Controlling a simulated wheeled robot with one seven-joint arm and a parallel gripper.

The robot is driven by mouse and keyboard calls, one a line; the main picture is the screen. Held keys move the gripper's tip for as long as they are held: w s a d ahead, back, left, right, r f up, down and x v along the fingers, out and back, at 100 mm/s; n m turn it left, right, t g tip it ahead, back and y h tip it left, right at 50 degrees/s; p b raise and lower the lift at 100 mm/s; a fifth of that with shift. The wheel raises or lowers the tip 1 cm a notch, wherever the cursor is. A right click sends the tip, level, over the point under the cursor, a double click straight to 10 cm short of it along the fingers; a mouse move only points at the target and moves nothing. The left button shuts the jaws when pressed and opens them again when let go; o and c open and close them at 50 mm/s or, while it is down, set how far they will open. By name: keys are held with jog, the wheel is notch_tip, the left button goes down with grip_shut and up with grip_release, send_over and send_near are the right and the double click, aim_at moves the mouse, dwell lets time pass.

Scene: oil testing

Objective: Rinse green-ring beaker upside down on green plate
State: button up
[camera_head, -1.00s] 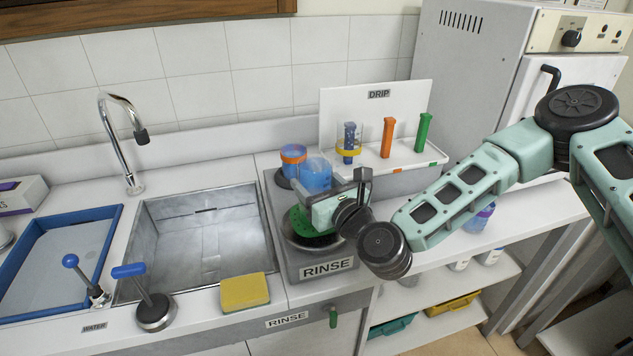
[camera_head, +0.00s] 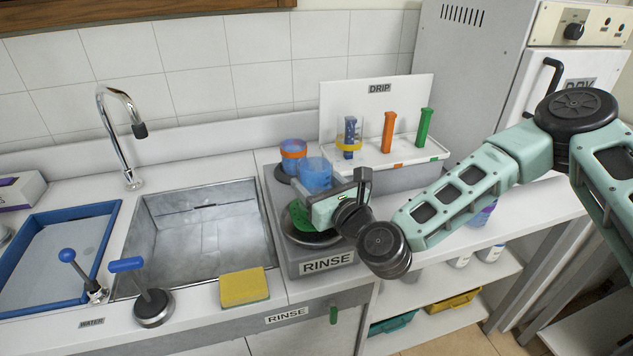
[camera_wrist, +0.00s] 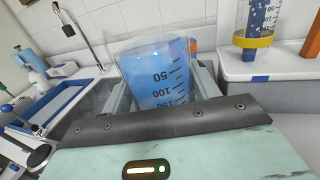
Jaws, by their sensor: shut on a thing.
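My gripper (camera_head: 338,198) is shut on a clear beaker with a blue tint (camera_head: 315,174) above the rinse station. The beaker fills the middle of the wrist view (camera_wrist: 158,72), between the fingers. Its scale reads 50 at the top and larger numbers lower down, so it is upside down. Its ring and lower rim are hidden behind my gripper. The green plate (camera_head: 299,216) shows in the dark round basin below and left of my gripper. I cannot tell whether the beaker touches the plate.
An orange-ring beaker (camera_head: 293,158) stands behind. The sink (camera_head: 165,235), faucet (camera_head: 118,130) and sponge (camera_head: 244,287) are left.

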aim_at(316, 163)
jog(key=shift+f+b, duration=0.8)
jog(key=shift+f, duration=0.05)
dwell(1.9)
jog(key=shift+r+p, duration=2.3)
jog(key=shift+r, duration=1.05)
